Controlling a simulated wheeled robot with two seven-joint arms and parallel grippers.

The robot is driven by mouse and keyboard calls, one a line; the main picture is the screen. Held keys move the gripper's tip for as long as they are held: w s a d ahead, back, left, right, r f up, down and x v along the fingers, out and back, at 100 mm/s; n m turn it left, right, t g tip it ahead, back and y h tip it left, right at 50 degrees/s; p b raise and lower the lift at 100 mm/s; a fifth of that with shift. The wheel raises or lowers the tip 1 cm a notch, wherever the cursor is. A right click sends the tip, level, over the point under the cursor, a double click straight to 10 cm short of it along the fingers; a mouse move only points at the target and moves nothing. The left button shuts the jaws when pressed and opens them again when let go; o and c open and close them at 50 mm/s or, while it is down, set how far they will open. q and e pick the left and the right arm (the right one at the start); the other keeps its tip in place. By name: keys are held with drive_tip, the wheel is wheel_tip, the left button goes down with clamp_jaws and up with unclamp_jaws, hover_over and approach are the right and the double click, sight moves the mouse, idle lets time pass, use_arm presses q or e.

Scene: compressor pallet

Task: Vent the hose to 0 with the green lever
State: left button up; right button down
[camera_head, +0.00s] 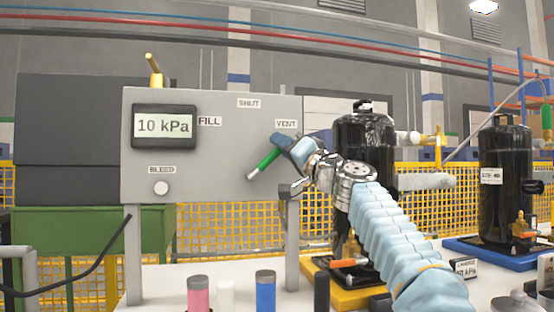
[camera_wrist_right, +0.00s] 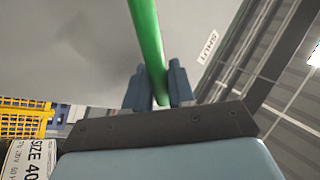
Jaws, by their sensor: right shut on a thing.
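The green lever (camera_head: 266,160) is on the front of a grey panel (camera_head: 200,170), tilted up and to the right toward the VENT label (camera_head: 286,123). My right gripper (camera_head: 288,146) is shut on the lever's upper end. The right wrist view shows the green lever (camera_wrist_right: 150,45) between the two fingers of the right gripper (camera_wrist_right: 160,88). The display (camera_head: 164,126) on the panel reads 10 kPa. The FILL label (camera_head: 209,121) is at the left and the SHUT label (camera_head: 248,103) is at the top. My left gripper is not in view.
A BLEED button (camera_head: 161,188) is low on the panel. A black compressor (camera_head: 365,140) stands close behind my right arm, and another black compressor (camera_head: 505,180) is farther right. Pink (camera_head: 198,297) and blue (camera_head: 265,290) cylinders stand on the table in front.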

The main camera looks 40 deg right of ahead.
drive_tip(key=shift+s+d+f+m+h+b, duration=0.1)
drive_tip(key=shift+d+f+m+h+b, duration=0.15)
drive_tip(key=shift+m+h+b, duration=0.3)
drive_tip(key=c, duration=1.1)
unclamp_jaws()
drive_tip(key=shift+s+f, duration=0.15)
drive_tip(key=shift+s, duration=0.05)
drive_tip(key=b+v, duration=0.3)
drive_tip(key=v, duration=1)
drive_tip(key=shift+f+b, duration=0.2)
drive_tip(key=shift+b, duration=0.2)
